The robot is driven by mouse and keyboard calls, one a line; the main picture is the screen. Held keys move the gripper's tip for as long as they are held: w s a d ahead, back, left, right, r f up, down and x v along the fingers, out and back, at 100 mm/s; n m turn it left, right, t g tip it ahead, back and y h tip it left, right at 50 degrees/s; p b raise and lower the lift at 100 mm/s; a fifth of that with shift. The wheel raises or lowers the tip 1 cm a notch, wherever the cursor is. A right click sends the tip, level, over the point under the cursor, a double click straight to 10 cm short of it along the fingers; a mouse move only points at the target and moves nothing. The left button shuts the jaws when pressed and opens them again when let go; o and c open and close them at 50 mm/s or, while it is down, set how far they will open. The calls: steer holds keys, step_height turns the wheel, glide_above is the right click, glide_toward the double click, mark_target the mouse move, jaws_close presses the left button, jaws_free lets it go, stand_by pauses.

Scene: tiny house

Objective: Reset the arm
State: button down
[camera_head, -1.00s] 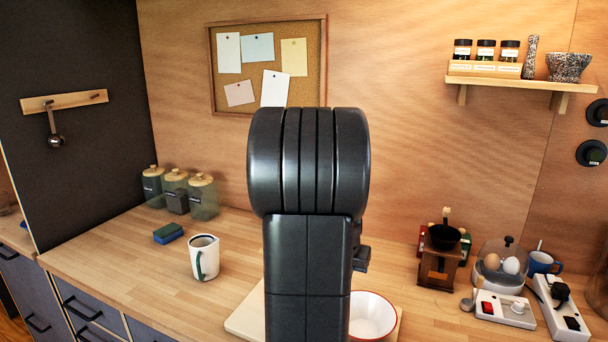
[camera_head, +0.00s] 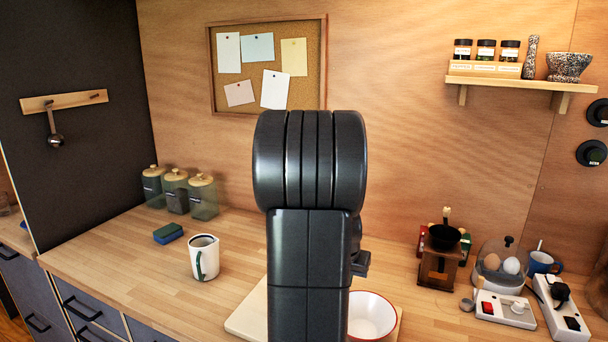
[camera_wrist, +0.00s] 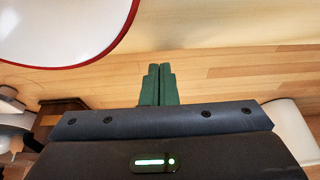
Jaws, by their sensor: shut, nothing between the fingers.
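My arm (camera_head: 308,230) stands upright in the middle of the head view and hides part of the counter behind it. My gripper (camera_wrist: 158,84) shows in the wrist view, its two green fingers together with nothing between them. The fingers point toward the wooden counter (camera_wrist: 220,75), which shows bare around their tips. My gripper is hidden behind the arm in the head view.
A red-rimmed white bowl (camera_head: 372,314) and a cutting board (camera_head: 246,316) lie close by the arm; the bowl also shows in the wrist view (camera_wrist: 60,30). A white mug (camera_head: 204,258) and a sponge (camera_head: 168,233) stand left. A grinder (camera_head: 440,262) and power strips (camera_head: 506,310) stand right.

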steer(key=x, duration=0.3)
steer(key=shift+f, duration=0.1)
steer(key=w+d+p, duration=0.2)
steer(key=w+p, duration=0.1)
steer(key=w, duration=0.1)
steer(key=w+d+p, duration=0.2)
steer(key=w+p, duration=0.1)
steer(key=w, duration=0.2)
steer(key=w+d+p, duration=0.2)
steer(key=w+p, duration=0.1)
steer(key=w, duration=0.2)
steer(key=shift+w, duration=0.15)
steer(key=w+b, duration=0.1)
steer(key=w+d+b, duration=0.1)
steer(key=w, duration=0.1)
steer(key=shift+w+d+f, duration=0.1)
steer(key=shift+d+f, duration=0.05)
steer(key=shift+d, duration=0.05)
steer(key=b+v, duration=0.1)
steer(key=v, duration=0.8)
steer(key=shift+r+b, duration=0.25)
steer(key=shift+b, duration=0.1)
steer(key=shift+w, duration=0.1)
